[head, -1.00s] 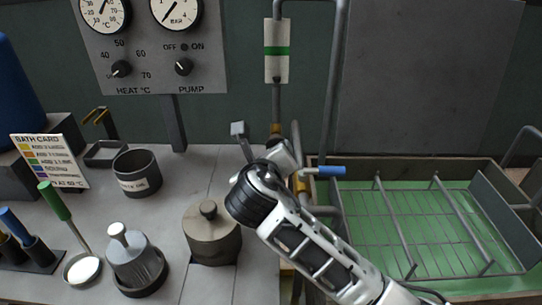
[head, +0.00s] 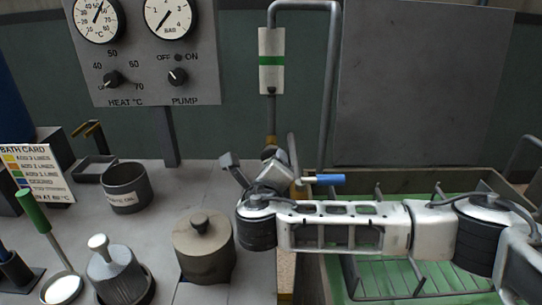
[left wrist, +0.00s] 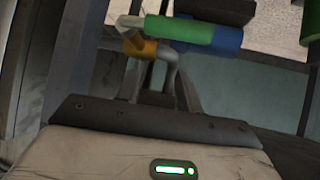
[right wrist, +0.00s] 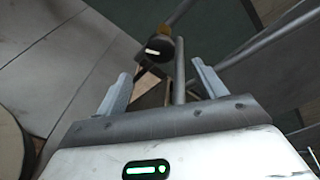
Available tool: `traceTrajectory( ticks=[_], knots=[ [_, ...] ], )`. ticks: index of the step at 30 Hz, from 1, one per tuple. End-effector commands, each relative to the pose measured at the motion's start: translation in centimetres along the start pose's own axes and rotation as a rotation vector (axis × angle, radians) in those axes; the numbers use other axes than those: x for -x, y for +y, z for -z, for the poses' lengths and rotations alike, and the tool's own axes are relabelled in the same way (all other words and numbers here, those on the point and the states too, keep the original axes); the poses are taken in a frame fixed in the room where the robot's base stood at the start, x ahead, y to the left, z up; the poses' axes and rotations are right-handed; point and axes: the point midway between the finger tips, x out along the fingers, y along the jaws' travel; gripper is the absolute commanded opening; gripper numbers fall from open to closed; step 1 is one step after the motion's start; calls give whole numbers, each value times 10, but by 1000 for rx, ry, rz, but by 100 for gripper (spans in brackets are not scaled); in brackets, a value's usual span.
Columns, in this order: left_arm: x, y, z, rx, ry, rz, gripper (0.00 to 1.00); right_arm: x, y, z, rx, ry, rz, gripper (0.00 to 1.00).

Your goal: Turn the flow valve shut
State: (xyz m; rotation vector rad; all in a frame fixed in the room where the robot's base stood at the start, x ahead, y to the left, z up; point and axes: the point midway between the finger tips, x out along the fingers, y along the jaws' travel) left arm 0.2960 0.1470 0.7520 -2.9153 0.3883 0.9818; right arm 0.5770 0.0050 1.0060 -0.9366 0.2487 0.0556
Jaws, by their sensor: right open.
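A pipe with a brass fitting (head: 271,140) comes down behind my right gripper. A blue lever handle (head: 325,180) sticks out to the right there. It looks like the flow valve's handle, but its root is hidden by my right wrist. My right gripper (head: 262,158) is beside the pipe, with its fingers apart. In the right wrist view the open, empty fingers (right wrist: 161,85) point towards a grey pipe (right wrist: 179,88) and a black round end with a white mark (right wrist: 159,48).
A tank with a green rack (head: 410,275) is at the right under my arm. A grey lidded pot (head: 203,250), a dark cup (head: 126,190) and a ribbed grey weight (head: 117,275) stand on the bench. The gauge panel (head: 140,80) is behind.

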Motion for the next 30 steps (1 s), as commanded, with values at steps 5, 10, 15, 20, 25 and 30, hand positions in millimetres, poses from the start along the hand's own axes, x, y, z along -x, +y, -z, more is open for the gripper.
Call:
traceTrajectory(
  ticks=[5, 10, 15, 20, 25, 30],
  knots=[
    [-1, 0, -1, -1, 1, 1, 36, -40, 0, 0, -1, 2, 3, 70],
    [-2, -1, -2, -2, 2, 1, 36, -72, 0, 0, -1, 2, 3, 70],
    [-5, -1, -2, -3, 5, 2, 36, -94, 0, 0, -1, 0, 2, 70],
    [-5, -2, -1, -3, 5, 2, 36, -104, 0, 0, -1, 0, 1, 70],
    [-5, -1, 0, -2, 7, 1, 36, -107, 0, 0, -1, -1, 0, 70],
    [-5, -1, 1, -2, 8, 1, 36, -106, 0, 0, -1, -1, 0, 70]
  ],
)
